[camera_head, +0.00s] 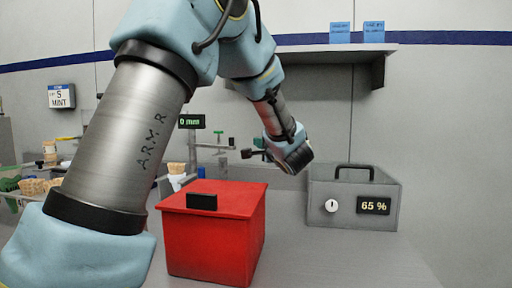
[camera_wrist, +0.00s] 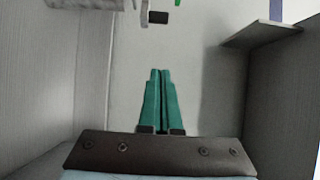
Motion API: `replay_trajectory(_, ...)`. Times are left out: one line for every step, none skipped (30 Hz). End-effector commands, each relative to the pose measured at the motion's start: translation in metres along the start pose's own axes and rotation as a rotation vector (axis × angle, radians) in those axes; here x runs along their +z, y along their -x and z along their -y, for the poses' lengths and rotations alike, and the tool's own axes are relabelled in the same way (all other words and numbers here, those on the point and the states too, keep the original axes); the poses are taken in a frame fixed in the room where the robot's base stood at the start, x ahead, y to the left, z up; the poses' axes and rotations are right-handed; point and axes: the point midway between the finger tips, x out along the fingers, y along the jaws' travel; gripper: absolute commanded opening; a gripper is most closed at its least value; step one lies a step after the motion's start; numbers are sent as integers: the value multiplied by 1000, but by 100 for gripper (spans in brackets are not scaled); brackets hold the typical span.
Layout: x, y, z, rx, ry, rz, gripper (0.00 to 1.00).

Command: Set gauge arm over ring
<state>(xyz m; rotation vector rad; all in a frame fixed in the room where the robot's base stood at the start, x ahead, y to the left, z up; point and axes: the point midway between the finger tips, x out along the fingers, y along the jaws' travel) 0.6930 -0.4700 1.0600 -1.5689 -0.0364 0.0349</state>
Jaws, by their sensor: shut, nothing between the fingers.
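A gauge display reading "0 mm" (camera_head: 190,121) stands behind the red box in the head view. Beside it is a thin stand with green parts (camera_head: 218,146), small and partly hidden; I cannot make out a ring or tell the gauge arm's position. My gripper's green fingers (camera_wrist: 160,73) are together and empty in the wrist view. A small black block (camera_wrist: 158,17) shows beyond the fingertips, apart from them. In the head view my wrist hangs above the counter, right of the stand, and the fingers are not clear there.
A grey case reading "65 %" (camera_head: 374,206) is at right. Cones (camera_head: 40,186) stand at left, partly behind my arm. A wall shelf (camera_head: 330,50) is above. The counter between red box and case is clear.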

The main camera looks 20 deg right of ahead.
Motion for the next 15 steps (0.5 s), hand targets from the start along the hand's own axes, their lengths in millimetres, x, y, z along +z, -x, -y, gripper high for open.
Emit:
replay_trajectory(1,-7,0,0,0,3,0)
replay_trajectory(1,-12,0,0,0,3,0)
replay_trajectory(1,-18,0,-1,0,3,0)
replay_trajectory(1,-24,0,0,0,2,0)
replay_trajectory(1,-30,0,0,1,3,0)
replay_trajectory(2,-38,0,0,1,3,0)
replay_trajectory(1,-44,0,0,1,2,0)
replay_trajectory(2,-50,0,0,0,2,0)
replay_trajectory(1,-58,0,0,1,2,0)
replay_trajectory(1,-63,0,0,1,2,0)
replay_trajectory(1,-68,0,1,2,2,0)
replay_trajectory(2,-76,0,1,1,2,0)
replay_trajectory(1,-80,0,0,1,1,0)
replay_trajectory(1,-85,0,0,1,1,0)
replay_trajectory(1,-92,0,0,1,0,0)
